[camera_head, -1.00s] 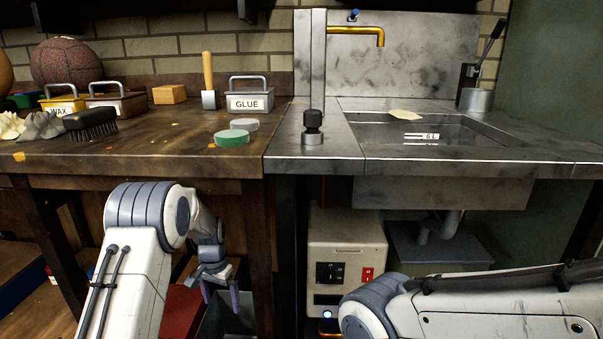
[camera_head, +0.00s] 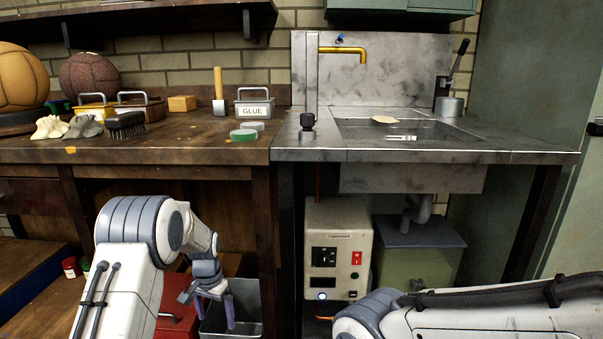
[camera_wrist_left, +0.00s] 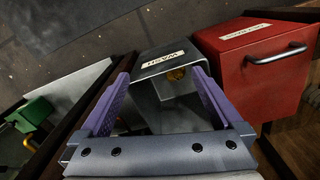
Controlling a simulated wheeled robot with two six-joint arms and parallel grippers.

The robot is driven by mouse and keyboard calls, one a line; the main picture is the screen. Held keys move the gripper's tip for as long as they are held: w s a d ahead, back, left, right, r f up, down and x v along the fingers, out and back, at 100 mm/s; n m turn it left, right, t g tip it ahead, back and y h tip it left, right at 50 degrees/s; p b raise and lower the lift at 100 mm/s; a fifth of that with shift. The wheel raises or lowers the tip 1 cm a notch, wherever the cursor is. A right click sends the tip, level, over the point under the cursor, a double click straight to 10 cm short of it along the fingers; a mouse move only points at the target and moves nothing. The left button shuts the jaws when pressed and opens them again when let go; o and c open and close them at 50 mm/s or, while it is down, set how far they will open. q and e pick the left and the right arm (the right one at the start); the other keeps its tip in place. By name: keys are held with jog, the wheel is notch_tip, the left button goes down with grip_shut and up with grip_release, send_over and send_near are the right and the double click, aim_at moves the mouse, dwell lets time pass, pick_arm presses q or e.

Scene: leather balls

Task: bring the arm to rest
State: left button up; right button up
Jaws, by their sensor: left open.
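My left arm (camera_head: 130,260) hangs in front of the workbench, bent downward. Its gripper (camera_head: 208,307) is low, below the bench top, pointing down with the jaws apart. In the left wrist view the purple fingers (camera_wrist_left: 161,76) are spread and nothing is between them.
A red box (camera_wrist_left: 255,75) stands next to the bin. A steel sink (camera_head: 410,130) and a beige powered box (camera_head: 338,250) are to the right.

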pick_arm(q)
jog(key=s+d+r+m+p, duration=0.2)
jog(key=s+d+r+p, duration=0.2)
jog(key=s+d+r, duration=1)
jog(key=s+d+r+m+p, duration=0.1)
jog(key=s+r, duration=0.3)
jog(key=s, duration=0.3)
jog(key=s+d+r+h+p, duration=0.1)
jog(key=s+d+r+p, duration=0.15)
jog(key=s, duration=0.45)
jog(key=s+r+m, duration=0.1)
jog(key=s+r, duration=0.3)
jog(key=s, duration=0.4)
notch_tip(320, 180, up, 38)
jog(key=p, duration=3.8)
jog(key=shift+w+d, duration=0.15)
jog(key=shift+f, duration=0.15)
jog(key=shift+c, duration=0.3)
